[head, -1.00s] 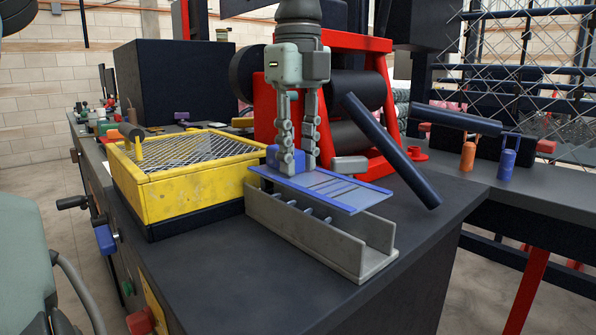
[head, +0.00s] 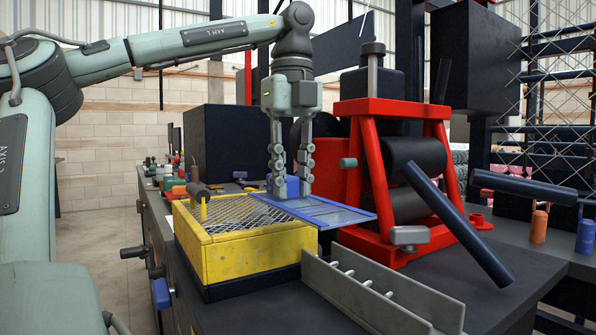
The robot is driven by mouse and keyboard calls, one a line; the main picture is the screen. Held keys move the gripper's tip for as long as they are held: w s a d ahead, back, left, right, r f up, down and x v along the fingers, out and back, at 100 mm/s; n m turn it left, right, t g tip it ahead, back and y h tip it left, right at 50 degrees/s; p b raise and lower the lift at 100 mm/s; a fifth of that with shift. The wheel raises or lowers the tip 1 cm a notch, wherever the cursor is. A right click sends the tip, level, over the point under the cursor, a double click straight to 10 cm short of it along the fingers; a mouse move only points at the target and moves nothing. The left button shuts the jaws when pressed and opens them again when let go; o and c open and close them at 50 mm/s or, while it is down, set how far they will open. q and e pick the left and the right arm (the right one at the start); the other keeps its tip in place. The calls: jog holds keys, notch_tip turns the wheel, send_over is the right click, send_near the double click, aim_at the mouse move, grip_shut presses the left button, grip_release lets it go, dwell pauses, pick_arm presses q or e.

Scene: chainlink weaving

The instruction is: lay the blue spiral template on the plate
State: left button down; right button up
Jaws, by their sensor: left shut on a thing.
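The blue spiral template (head: 335,213) is a flat, blue-edged panel with stripes and a blue block handle at its left end. My left gripper (head: 290,188) points down and is shut on that handle, its fingers on either side of the block. The template is held about level in the air, its left part over the right side of the yellow mesh-topped box (head: 252,254) and its right part reaching past it. I cannot tell which surface is the plate. My right gripper is not in view.
A grey open channel (head: 365,302) with several pegs stands on the dark bench to the right of the yellow box. A red roller frame (head: 372,170) with a slanting dark bar (head: 458,222) stands behind it. An orange-handled tool (head: 538,226) sits at far right.

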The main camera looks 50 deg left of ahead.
pick_arm(q)
jog(key=s+d+f, duration=0.6)
jog(key=d, duration=0.2)
jog(key=shift+s+d+f+p, duration=0.2)
jog(key=shift+s+d+p, duration=0.05)
jog(key=shift+s+p, duration=0.1)
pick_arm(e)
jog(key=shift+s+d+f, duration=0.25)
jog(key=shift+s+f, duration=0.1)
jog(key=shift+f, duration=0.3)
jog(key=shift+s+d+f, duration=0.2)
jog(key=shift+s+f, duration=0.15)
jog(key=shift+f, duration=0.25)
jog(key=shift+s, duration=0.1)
pick_arm(q)
notch_tip(320, 180, down, 3)
jog(key=b, duration=0.3)
jog(key=shift+r, duration=0.1)
notch_tip(320, 180, down, 4)
jog(key=b, duration=0.4)
jog(key=shift+f, duration=0.5)
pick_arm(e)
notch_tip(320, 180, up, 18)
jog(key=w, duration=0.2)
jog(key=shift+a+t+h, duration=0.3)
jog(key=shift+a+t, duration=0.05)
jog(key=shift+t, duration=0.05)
